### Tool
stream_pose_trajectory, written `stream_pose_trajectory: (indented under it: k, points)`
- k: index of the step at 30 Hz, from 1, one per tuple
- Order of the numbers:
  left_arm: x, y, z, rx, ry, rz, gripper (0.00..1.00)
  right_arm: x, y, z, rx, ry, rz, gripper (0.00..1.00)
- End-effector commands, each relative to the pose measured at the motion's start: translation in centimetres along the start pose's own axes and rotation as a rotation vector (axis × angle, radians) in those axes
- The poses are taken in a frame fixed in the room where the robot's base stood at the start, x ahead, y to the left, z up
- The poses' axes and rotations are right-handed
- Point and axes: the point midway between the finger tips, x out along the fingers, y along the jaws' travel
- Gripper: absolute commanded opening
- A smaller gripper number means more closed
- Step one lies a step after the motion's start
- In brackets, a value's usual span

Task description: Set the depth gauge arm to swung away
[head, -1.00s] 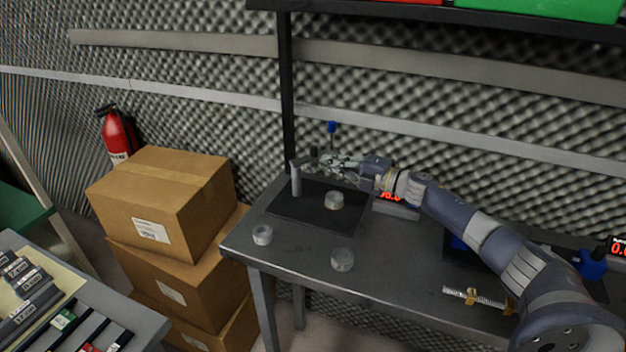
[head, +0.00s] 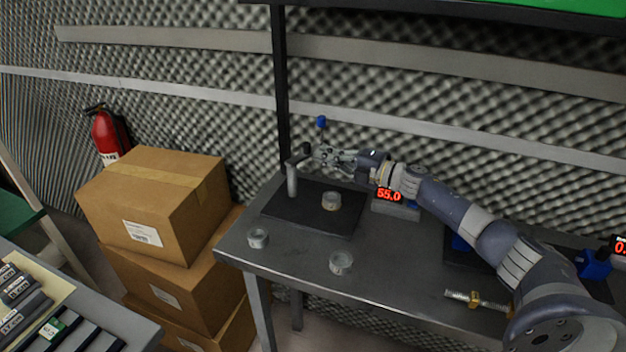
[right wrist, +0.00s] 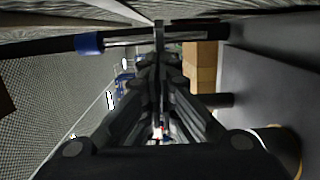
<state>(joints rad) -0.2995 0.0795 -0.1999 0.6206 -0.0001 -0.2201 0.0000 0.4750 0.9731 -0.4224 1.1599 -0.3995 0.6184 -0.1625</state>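The depth gauge has a grey post (head: 292,180) on a dark base plate (head: 275,211) at the table's left end. Its short arm (head: 299,159) reaches from the post top toward my gripper. A blue cap (head: 320,121) stands above it; in the right wrist view, a blue-ended rod (right wrist: 90,43) crosses the fingertips. My right gripper (head: 316,152) looks shut, its fingers together at the rod; the right wrist view shows the fingertips (right wrist: 159,38) at the rod, contact unclear. The gauge display (head: 389,195) reads 55.0. My left gripper is not in view.
A clear ring (head: 331,201) sits on the base plate; two more rings (head: 257,238) (head: 340,263) lie on the table front. A threaded brass-and-steel piece (head: 475,300) lies right. Cardboard boxes (head: 150,205) stand left of the table. A shelf post (head: 281,90) rises behind.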

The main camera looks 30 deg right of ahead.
Motion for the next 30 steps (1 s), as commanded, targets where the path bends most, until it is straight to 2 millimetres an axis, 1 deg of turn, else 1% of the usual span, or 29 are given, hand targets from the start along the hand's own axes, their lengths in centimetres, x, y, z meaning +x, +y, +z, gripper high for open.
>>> stream_pose_trajectory:
  k: [5,8,18,21,24,30]
  points:
    - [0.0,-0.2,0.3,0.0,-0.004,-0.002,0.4,0.0,0.2,0.0,-0.001,0.001,0.002,0.0]
    - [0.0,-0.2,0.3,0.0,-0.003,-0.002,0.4,0.0,1.2,0.0,-0.003,0.002,0.003,0.0]
    - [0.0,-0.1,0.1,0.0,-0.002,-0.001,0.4,0.0,7.5,0.0,-0.004,0.001,0.002,0.0]
    - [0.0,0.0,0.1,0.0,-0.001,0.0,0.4,0.0,8.8,0.0,-0.004,0.001,0.001,0.0]
    - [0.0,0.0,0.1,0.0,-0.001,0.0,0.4,0.0,9.7,0.1,-0.002,0.0,0.001,0.0]
    - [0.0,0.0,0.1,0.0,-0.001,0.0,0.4,0.0,10.0,0.0,0.001,0.0,-0.001,0.0]
